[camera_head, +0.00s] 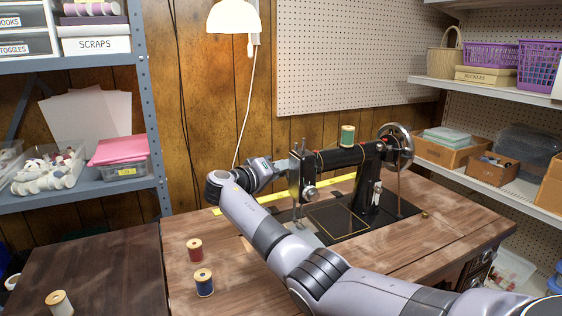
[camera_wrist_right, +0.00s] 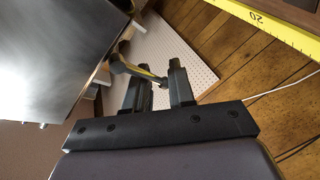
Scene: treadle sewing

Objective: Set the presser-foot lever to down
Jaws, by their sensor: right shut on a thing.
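The black sewing machine (camera_head: 345,158) stands on the wooden table, its head end toward the left. My right arm reaches across the front of the table, and my right gripper (camera_head: 282,167) is at the left side of the machine head. In the right wrist view the two fingers (camera_wrist_right: 158,92) are closed around a small dark lever (camera_wrist_right: 126,64), which looks like the presser-foot lever. It lies close beside the machine head (camera_wrist_right: 50,50). The lever is hidden in the head view, and I cannot tell its exact angle. My left gripper is not in view.
A red spool (camera_head: 195,250) and a blue spool (camera_head: 204,283) stand on the table at the front left. A green spool (camera_head: 347,135) sits on top of the machine. A yellow tape measure (camera_head: 342,178) lies behind the machine. A lamp (camera_head: 234,17) hangs above.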

